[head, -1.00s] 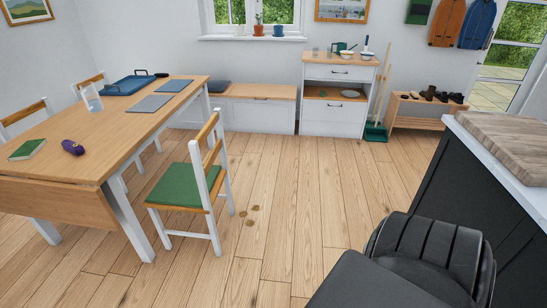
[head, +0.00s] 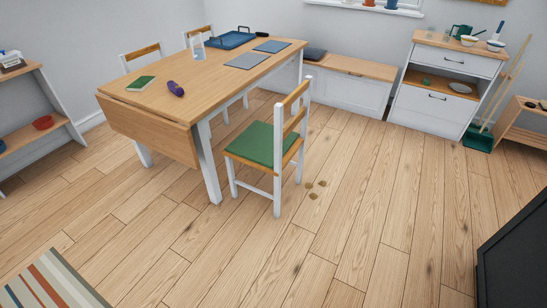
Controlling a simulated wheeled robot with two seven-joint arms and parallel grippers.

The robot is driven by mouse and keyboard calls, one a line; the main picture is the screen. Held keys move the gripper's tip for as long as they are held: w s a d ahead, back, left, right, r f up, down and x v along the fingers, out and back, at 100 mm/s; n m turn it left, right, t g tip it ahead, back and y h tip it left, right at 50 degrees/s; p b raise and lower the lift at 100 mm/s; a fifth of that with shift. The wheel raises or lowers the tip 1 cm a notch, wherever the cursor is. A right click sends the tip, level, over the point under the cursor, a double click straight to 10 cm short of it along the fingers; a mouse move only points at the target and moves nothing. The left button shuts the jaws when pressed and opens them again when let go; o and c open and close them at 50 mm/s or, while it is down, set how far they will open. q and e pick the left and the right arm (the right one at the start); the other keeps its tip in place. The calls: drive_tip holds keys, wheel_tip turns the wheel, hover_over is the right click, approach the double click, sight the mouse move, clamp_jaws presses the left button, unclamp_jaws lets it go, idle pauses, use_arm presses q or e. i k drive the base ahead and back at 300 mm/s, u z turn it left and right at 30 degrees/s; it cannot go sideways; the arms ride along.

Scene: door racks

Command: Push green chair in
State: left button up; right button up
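The green chair (head: 262,143) has a green seat, white legs and a wooden-topped backrest. It stands upright on the floor at the near right side of the table (head: 215,75), with its backrest facing right, away from the table. Its seat lies mostly outside the table's edge. Neither of my grippers shows in the head view, so their state is hidden.
A bench (head: 347,85) and a white cabinet (head: 445,90) stand along the back wall. A striped rug (head: 52,284) is at lower left, a dark unit (head: 515,250) at right. The floor before the chair is clear.

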sight(268, 148)
drive_tip(key=z, duration=1.2)
drive_tip(key=i, duration=5.3)
drive_tip(key=u, duration=3.15)
